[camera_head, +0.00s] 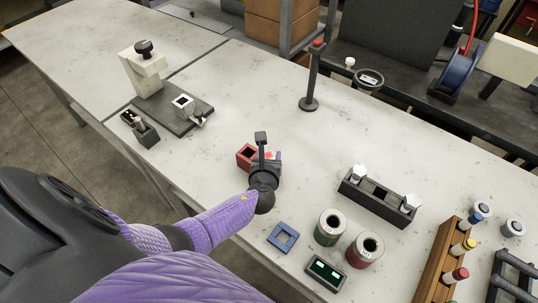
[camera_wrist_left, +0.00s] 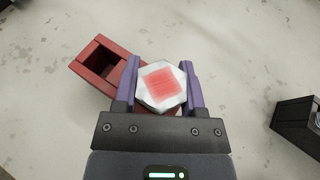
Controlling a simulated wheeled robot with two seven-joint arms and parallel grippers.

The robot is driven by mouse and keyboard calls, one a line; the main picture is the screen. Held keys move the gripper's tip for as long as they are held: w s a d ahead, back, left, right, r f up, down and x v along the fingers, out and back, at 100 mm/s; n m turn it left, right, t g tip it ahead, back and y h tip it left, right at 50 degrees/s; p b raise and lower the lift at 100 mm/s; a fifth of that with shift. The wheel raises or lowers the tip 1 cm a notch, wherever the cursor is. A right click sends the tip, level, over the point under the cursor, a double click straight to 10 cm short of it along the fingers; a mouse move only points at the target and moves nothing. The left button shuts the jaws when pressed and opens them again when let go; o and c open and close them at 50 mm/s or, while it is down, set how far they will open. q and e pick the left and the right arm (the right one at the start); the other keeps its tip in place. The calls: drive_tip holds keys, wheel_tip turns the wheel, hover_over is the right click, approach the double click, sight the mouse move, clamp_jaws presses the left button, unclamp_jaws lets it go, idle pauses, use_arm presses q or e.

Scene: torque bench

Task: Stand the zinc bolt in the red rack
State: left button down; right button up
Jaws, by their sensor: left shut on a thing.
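The zinc bolt (camera_wrist_left: 163,86) shows as a pale hexagonal head with a red square on top. My left gripper (camera_wrist_left: 163,75) is shut on it, one purple finger on each side of the head. The red rack (camera_wrist_left: 95,60) lies under and beside the bolt; one empty square socket shows at its left end. The bolt's shank is hidden, so I cannot tell whether it is inside a socket. In the head view my left gripper (camera_head: 272,160) covers part of the red rack (camera_head: 246,154). My right gripper is not in view.
A black rack (camera_head: 377,199) with two white-headed bolts stands to the right. Near the front are a blue square frame (camera_head: 282,236), a green can (camera_head: 329,227), a red can (camera_head: 364,250) and a display (camera_head: 326,272). The table behind the gripper is mostly clear.

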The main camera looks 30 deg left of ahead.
use_arm(q)
drive_tip(key=shift+c, duration=0.4)
unclamp_jaws()
drive_tip(key=shift+s, duration=0.1)
drive_tip(key=p+v, duration=0.3)
drive_tip(key=v, duration=0.6)
drive_tip(key=shift+s+d+r+p, duration=0.15)
drive_tip(key=shift+s+d+p, duration=0.05)
drive_tip(key=shift+s+p, duration=0.2)
